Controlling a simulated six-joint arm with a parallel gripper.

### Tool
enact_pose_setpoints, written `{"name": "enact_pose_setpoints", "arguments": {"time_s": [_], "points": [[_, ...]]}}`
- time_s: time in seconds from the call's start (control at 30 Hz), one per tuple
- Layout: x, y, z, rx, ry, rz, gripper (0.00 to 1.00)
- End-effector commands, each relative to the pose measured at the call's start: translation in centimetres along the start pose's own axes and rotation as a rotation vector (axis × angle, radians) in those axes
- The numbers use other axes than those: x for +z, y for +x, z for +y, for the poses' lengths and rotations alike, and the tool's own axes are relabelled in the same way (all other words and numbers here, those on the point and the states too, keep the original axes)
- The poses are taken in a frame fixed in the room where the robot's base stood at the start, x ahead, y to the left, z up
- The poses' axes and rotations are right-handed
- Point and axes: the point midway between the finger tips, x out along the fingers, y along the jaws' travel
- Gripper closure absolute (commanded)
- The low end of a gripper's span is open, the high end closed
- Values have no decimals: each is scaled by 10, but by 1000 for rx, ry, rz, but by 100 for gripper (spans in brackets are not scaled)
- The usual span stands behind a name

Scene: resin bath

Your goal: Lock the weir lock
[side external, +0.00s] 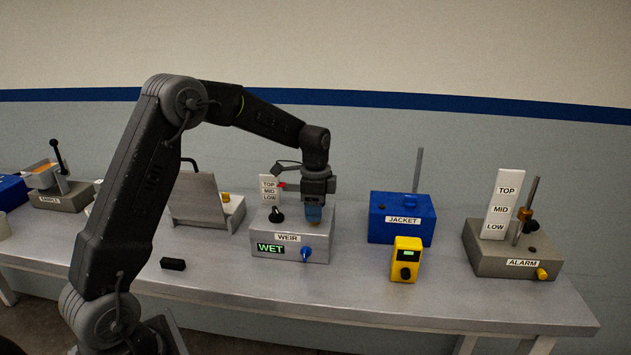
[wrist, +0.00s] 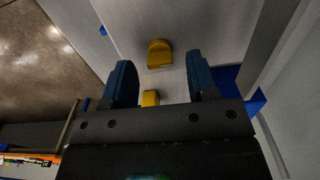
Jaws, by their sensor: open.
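The weir unit is a grey box (side external: 290,247) labelled WEIR, with a lit WET display (side external: 270,248) and a blue knob (side external: 306,254) on its front. On its top stand a black knob (side external: 276,214) and a white TOP/MID/LOW board (side external: 269,188) with a red pointer beside it. My gripper (side external: 313,214) points down over the right part of the box top. In the wrist view its blue fingers (wrist: 162,78) are apart, with a yellow rounded piece (wrist: 160,54) just beyond the tips and a smaller yellow block (wrist: 150,98) between them. Contact is unclear. No part is labelled as the lock.
The blue JACKET box (side external: 402,224) and a yellow handheld device (side external: 406,259) stand to the right. The grey ALARM unit (side external: 490,262) is farther right. A small black block (side external: 173,264) lies left of the weir. The bench front is mostly clear.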

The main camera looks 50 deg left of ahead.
Motion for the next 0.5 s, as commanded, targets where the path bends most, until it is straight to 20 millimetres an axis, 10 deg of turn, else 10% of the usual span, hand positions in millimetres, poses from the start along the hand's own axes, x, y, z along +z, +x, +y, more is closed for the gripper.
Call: {"name": "enact_pose_setpoints", "arguments": {"time_s": [0.5], "points": [[0,-105,0,-4,1,2,47]]}}
